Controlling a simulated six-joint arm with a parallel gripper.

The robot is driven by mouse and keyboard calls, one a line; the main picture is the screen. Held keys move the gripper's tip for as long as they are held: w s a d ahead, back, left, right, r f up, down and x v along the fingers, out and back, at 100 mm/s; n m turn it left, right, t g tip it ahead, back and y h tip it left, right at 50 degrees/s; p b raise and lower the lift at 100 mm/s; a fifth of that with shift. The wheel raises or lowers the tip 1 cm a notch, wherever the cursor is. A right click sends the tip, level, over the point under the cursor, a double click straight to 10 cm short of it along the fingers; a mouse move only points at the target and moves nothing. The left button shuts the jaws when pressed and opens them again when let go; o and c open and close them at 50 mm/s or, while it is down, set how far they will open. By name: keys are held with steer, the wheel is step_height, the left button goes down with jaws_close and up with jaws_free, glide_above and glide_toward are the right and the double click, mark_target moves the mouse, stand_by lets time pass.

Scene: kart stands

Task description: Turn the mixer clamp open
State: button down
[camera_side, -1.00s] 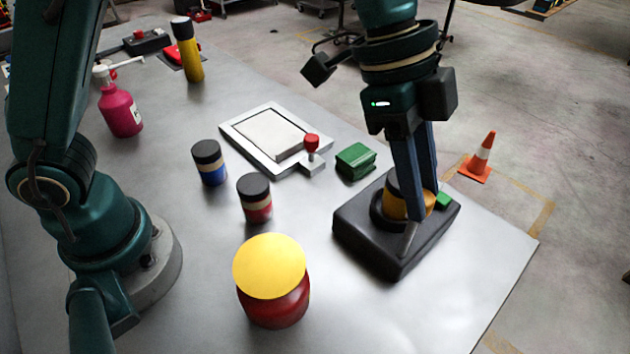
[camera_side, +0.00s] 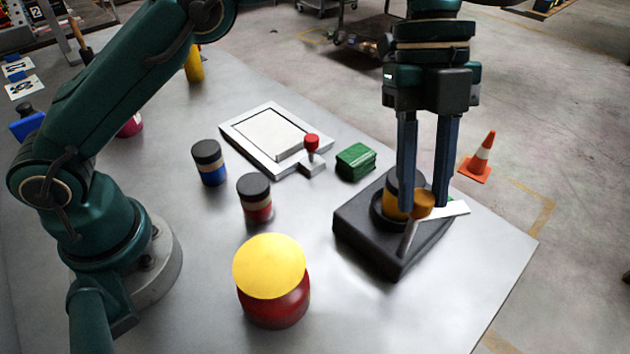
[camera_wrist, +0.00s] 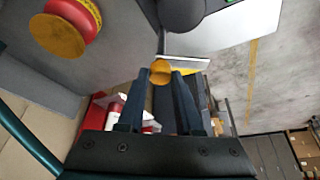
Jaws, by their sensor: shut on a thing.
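The mixer is a dark block base (camera_side: 365,243) at the right of the table in the side view, with an amber and dark jar (camera_side: 393,205) standing in a ring on it. Its clamp shows as an orange knob (camera_side: 422,204) with a pale flat bar (camera_side: 452,212) pointing right and a grey post in front. My gripper (camera_side: 424,204) points down, its two blue fingers on either side of the knob, shut on it. In the wrist view the orange knob (camera_wrist: 160,72) sits between the fingertips (camera_wrist: 161,72). The clamp's pivot is hidden.
A red jar with a yellow lid (camera_side: 270,268) stands front centre. Two dark-lidded jars (camera_side: 209,163) (camera_side: 255,198), a white framed plate with a red knob (camera_side: 262,137) and a green block (camera_side: 356,161) lie left of the mixer. An orange cone (camera_side: 478,158) stands beyond the table edge.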

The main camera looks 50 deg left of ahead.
steer(key=shift+m, duration=0.5)
stand_by(0.4)
steer(key=c, duration=0.6)
jaws_free()
steer(key=shift+n, duration=0.4)
